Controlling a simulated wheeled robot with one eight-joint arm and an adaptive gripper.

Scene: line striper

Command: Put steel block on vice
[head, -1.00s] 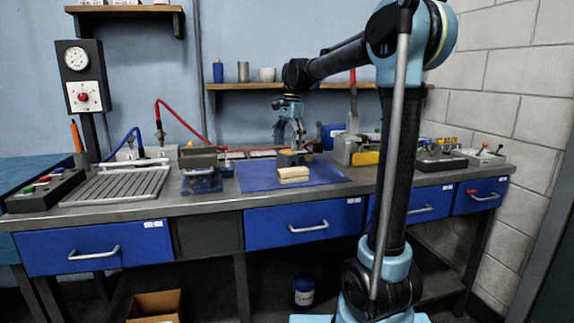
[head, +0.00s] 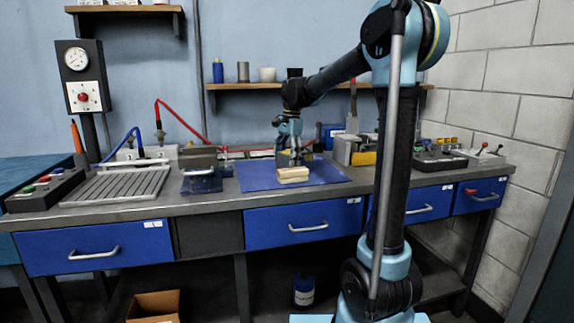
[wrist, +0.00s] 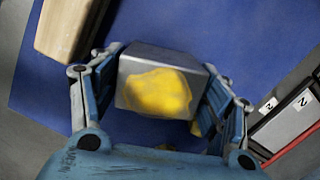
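The steel block (wrist: 160,85), a grey block with a yellow patch on its upper face, stands between the two fingers of my gripper (wrist: 163,90) in the wrist view. The fingers lie close along its left and right sides; I cannot tell whether they press on it. In the head view my gripper (head: 290,153) is low over the blue mat (head: 325,176), and the steel block is mostly hidden behind a pale wooden block and the gripper. A small blue and grey fixture (head: 201,181), which looks like the vice, sits on the bench left of the mat.
The pale wooden block (head: 293,174) lies on the mat close to my gripper, also in the wrist view (wrist: 68,28). A slatted tray (head: 116,184) and hoses are at the left. The mat's right part is clear.

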